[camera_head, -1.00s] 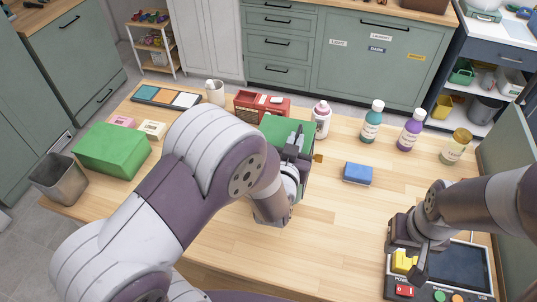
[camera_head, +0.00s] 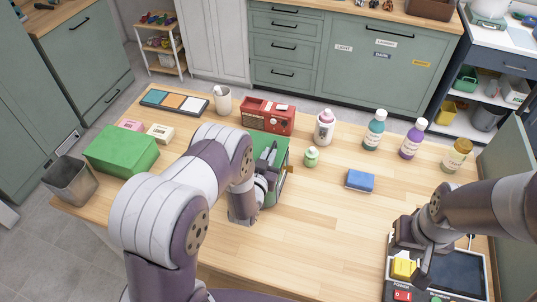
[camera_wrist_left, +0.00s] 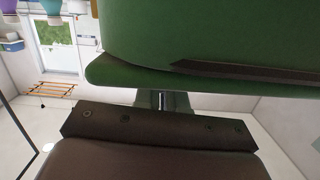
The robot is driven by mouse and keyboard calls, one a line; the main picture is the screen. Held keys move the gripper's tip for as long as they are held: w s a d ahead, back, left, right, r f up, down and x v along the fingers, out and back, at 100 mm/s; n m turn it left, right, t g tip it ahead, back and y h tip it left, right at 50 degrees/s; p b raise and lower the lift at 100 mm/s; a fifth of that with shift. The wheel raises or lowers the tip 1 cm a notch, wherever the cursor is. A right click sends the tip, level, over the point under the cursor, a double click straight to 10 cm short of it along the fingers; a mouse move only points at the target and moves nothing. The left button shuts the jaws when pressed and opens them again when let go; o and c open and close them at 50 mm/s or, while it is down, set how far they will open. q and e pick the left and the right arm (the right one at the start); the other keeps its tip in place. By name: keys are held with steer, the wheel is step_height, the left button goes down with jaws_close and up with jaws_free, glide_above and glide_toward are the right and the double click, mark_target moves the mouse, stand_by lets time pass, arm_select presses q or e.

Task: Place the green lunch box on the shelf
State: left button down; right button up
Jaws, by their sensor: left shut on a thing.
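The green lunch box (camera_head: 282,150) is in front of the red device, partly hidden by my left gripper (camera_head: 268,170). My left gripper is shut on it. In the left wrist view the green lunch box (camera_wrist_left: 220,35) fills the upper part, with a dark strip along its side. I cannot tell whether it touches the table. My right gripper (camera_head: 420,262) is over the control panel at the lower right, beside a yellow block; its fingers are too unclear to judge. An open shelf unit (camera_head: 458,128) with bins stands at the far right; a small shelf rack (camera_head: 160,68) stands at the back left.
The wooden table (camera_head: 310,225) is clear in the middle. On it are a larger green box (camera_head: 122,150), a red device (camera_head: 268,116), a small green bottle (camera_head: 311,157), a blue sponge (camera_head: 360,181) and several bottles. A grey bin (camera_head: 70,181) stands at the left edge.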

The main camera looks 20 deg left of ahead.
arm_select(q)
steer(key=c, duration=1.2)
jaws_free()
steer(key=shift+s, duration=0.1)
